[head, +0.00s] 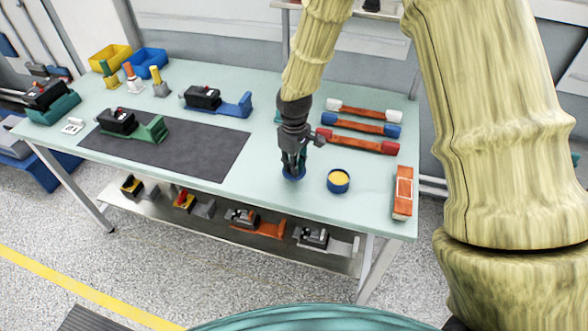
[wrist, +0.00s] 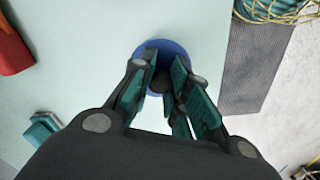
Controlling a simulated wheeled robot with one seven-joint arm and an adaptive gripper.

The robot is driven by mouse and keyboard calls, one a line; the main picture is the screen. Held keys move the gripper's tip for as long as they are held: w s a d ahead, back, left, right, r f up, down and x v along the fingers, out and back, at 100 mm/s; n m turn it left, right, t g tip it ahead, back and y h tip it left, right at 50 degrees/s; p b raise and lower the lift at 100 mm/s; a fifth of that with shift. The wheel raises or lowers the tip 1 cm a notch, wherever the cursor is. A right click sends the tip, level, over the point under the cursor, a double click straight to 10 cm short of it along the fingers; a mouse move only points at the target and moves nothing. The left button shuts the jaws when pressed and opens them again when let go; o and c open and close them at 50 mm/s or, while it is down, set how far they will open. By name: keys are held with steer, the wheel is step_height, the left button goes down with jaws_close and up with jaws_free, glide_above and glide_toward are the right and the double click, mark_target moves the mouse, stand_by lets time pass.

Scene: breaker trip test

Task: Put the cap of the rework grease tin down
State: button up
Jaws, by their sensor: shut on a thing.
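The rework grease tin (head: 338,182) is a short blue round tin with yellow grease showing in its open top. It stands on the pale green table, right of my gripper in the head view. My gripper (head: 293,171) points down and is shut on the blue round cap (head: 293,177). The cap also shows in the wrist view (wrist: 178,47), between and beyond the fingers (wrist: 166,85). The cap is at or just above the table top; I cannot tell whether it touches. The fingers hide part of the cap.
A dark mat (head: 200,150) lies to the left with a breaker on a green base (head: 150,131). Red, blue and white-ended bars (head: 360,144) lie behind the tin. An orange level-like block (head: 403,190) is near the right edge. The table (head: 255,190) is bare around the cap.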

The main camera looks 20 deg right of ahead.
steer(key=shift+f+p, duration=0.8)
steer(key=shift+f, duration=0.95)
steer(key=shift+f, duration=0.2)
steer(key=o, duration=0.9)
steer(key=shift+c, duration=0.2)
steer(key=shift+r+b, duration=1.8)
steer(key=shift+r, duration=4.4)
steer(key=shift+a, duration=0.1)
